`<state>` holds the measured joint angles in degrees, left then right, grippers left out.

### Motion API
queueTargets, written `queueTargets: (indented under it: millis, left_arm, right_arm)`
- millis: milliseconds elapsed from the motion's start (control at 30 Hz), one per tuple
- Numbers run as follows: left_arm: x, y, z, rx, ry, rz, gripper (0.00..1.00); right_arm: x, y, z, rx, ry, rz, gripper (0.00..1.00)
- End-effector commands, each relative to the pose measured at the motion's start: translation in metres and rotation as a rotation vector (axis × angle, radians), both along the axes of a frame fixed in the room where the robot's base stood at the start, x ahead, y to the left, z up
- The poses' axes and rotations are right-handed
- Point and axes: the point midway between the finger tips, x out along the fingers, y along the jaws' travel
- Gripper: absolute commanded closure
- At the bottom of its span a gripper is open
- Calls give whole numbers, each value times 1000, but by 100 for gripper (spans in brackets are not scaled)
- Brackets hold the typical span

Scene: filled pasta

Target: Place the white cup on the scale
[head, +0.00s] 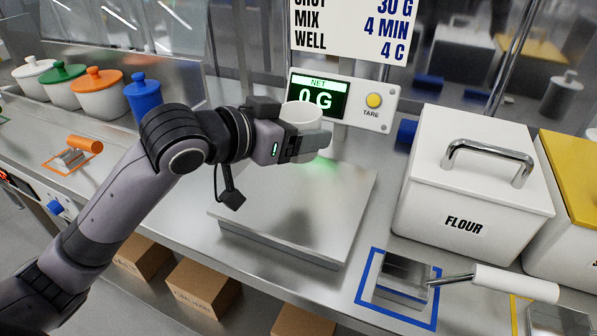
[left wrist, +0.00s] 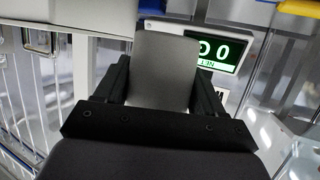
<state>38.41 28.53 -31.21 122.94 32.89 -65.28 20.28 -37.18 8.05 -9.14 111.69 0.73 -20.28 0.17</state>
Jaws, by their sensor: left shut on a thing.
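The white cup (head: 303,117) is in my left gripper (head: 305,144), above the back part of the scale in the head view. The gripper is shut on the cup, one finger showing across its front. In the left wrist view the cup (left wrist: 165,70) sits between the two dark fingers (left wrist: 163,90). The scale has a flat metal plate (head: 300,212) that is bare, and a display (head: 318,97) behind it reading 0 G. The cup looks apart from the plate, but its exact height is hard to tell. My right gripper is not in view.
A white flour bin (head: 475,170) stands right of the scale. A metal scoop (head: 403,280) with a white handle lies in a blue outline at the front right. Lidded pots (head: 100,92) and an orange-handled scoop (head: 72,157) are at the left. A sign (head: 350,30) hangs above the display.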

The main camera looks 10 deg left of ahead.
Motion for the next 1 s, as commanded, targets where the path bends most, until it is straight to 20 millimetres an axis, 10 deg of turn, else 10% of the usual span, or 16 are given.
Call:
queueTargets:
  millis: [500,967,1000]
  left_arm:
    - [0,0,-71,1,3,0,60]
    - [0,0,-80,1,-1,1,60]
    - [0,0,-81,1,-1,1,28]
  right_arm:
    - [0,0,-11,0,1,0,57]
    - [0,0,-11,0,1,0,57]
    - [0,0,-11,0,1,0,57]
